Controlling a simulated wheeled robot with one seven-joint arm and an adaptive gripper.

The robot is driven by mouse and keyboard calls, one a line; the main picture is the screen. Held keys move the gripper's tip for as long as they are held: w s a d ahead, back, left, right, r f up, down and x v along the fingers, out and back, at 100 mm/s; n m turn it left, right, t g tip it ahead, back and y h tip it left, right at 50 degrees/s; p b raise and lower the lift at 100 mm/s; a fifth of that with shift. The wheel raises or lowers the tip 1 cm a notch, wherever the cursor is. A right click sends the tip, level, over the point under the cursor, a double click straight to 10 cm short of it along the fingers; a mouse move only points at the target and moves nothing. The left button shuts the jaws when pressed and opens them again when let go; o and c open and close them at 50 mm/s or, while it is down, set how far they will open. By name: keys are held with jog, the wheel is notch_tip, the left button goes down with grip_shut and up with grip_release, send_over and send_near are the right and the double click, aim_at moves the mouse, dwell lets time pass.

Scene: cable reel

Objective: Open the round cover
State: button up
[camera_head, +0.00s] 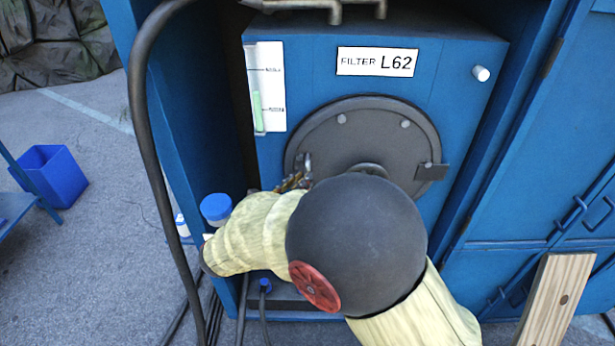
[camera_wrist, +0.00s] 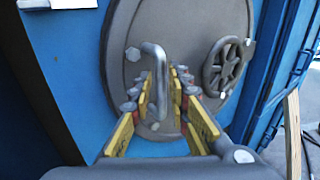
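The round cover (camera_head: 330,128) is a dark grey disc on the front of a blue filter box, and it appears closed. It also fills the middle of the wrist view (camera_wrist: 190,25). A bent metal bar handle (camera_wrist: 153,52) stands out from its left part. A spoked handwheel (camera_wrist: 226,68) is to the right of the handle. My gripper (camera_wrist: 163,88) has its yellow fingers on either side of the handle and looks open. Whether a finger touches the bar cannot be told. In the head view my gripper (camera_head: 294,181) is at the cover's lower left, partly hidden by my arm.
The blue box (camera_head: 290,60) sits recessed in a cabinet, with a white label (camera_head: 377,62) above the cover. A black hose (camera_head: 146,130) hangs at the left. A blue-capped container (camera_head: 216,207) stands close to my arm. A wooden plank (camera_head: 556,298) stands at lower right.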

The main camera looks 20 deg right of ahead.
jog(key=shift+b+x, duration=0.45)
jog(key=shift+x, duration=1.35)
jog(key=shift+c, duration=0.6)
grip_shut()
